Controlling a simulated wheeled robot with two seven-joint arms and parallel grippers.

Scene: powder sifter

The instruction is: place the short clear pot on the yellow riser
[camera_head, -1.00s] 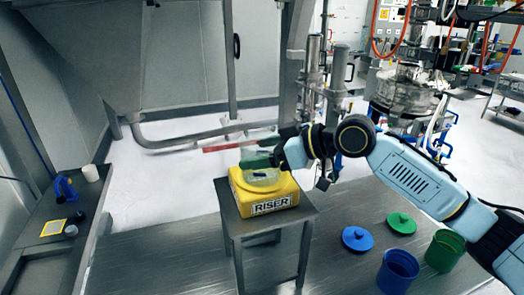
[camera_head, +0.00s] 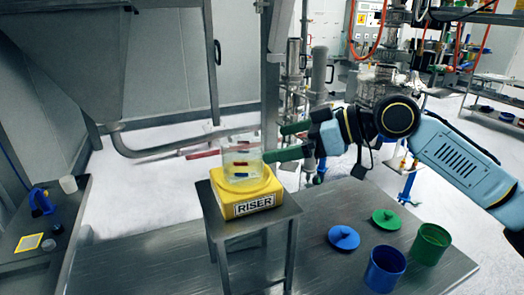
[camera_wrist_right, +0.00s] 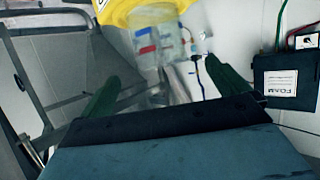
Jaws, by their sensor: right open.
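The short clear pot (camera_head: 241,166) stands upright on top of the yellow riser (camera_head: 255,204), which sits on a small metal table. Red and blue marks show on or through the clear pot. My right gripper (camera_head: 283,142) is open just right of the pot, its green fingers apart and empty. In the right wrist view, the pot (camera_wrist_right: 160,48) and riser (camera_wrist_right: 130,10) lie beyond the open right gripper (camera_wrist_right: 168,88). My left gripper is not in view.
The small metal table (camera_head: 225,230) has a narrow free margin around the riser. A blue bin (camera_head: 385,270), a green bin (camera_head: 430,243), a blue lid (camera_head: 343,237) and a green lid (camera_head: 386,219) are at the lower right. A side bench (camera_head: 45,255) holds small items at left.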

